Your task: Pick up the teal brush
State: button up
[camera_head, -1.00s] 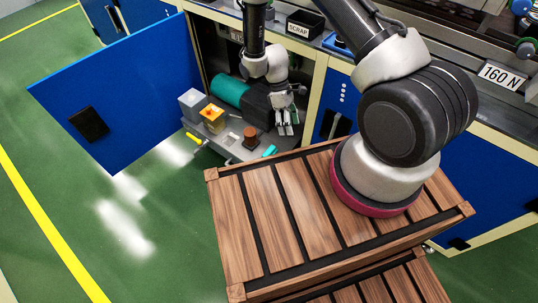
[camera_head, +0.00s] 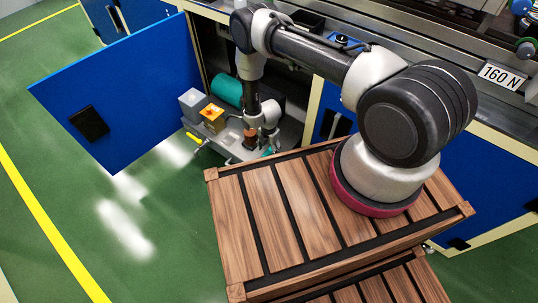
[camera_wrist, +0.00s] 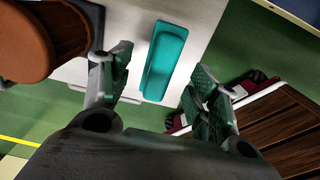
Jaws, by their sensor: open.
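The teal brush (camera_wrist: 164,60) shows in the wrist view as a teal block with rounded ends, lying on a light grey board (camera_wrist: 210,20). My gripper (camera_wrist: 160,88) is open and empty, with one finger to the left of the brush and one to the right. The brush lies beyond the fingertips in that view, between their lines, and neither finger visibly touches it. In the head view a small teal bit of the brush (camera_head: 268,152) shows at the board's near edge; my wrist hides most of it.
A brown round piece (camera_wrist: 28,42) stands close to my left finger. The slatted wooden crate (camera_wrist: 295,125) is close on the right. The board also holds a yellow-orange block (camera_head: 212,113), a grey box (camera_head: 192,101) and a large teal cylinder (camera_head: 227,90). A blue door (camera_head: 120,95) stands open.

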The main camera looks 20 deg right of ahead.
aim_at(269, 150)
notch_tip(269, 150, down, 4)
jog(key=shift+r, duration=0.1)
jog(key=shift+c, duration=0.2)
jog(key=c, duration=1.1)
jog(key=shift+r, duration=0.1)
notch_tip(269, 150, up, 10)
jog(key=shift+f, duration=0.1)
